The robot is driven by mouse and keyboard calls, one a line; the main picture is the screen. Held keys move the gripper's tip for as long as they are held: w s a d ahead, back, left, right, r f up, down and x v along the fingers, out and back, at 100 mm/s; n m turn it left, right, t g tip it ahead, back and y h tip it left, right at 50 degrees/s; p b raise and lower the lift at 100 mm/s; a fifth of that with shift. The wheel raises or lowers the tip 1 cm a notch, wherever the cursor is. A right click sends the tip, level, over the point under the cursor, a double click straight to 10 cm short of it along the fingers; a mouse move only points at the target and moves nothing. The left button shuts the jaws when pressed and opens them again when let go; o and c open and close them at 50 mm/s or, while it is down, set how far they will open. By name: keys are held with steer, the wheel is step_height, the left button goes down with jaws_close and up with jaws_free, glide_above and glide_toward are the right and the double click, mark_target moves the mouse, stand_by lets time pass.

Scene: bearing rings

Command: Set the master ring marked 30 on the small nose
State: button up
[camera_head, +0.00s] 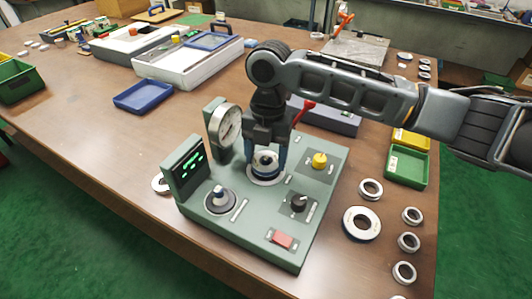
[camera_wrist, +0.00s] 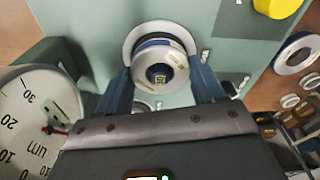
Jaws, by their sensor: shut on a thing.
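My gripper (camera_head: 267,155) points down over the rear post of the green gauge stand (camera_head: 255,222). In the wrist view its blue fingers (camera_wrist: 160,88) are shut on a pale metal ring (camera_wrist: 172,58) from both sides. A dark centre with a small yellowish mark shows in the ring's hole; I cannot read the ring's size. A wider white collar (camera_wrist: 133,40) shows beneath the ring. I cannot tell whether the ring is seated or just above the post. A second nose (camera_head: 218,191), slim with a blue-grey top, stands bare on a dark round base at the front left.
The stand carries a dial gauge (camera_head: 228,124), a green-lit display (camera_head: 189,163), a yellow knob (camera_head: 319,160), a black knob (camera_head: 298,202) and a red button (camera_head: 283,240). Several loose rings, including a large one (camera_head: 361,224), lie right. A blue tray (camera_head: 142,96) lies behind left.

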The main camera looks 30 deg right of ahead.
steer(key=shift+f, duration=0.35)
steer(key=o, duration=1.5)
steer(key=r, duration=0.5)
steer(key=r+b, duration=0.1)
steer(key=r, duration=0.1)
steer(key=shift+w+d+r, duration=0.3)
steer(key=shift+w+r, duration=0.05)
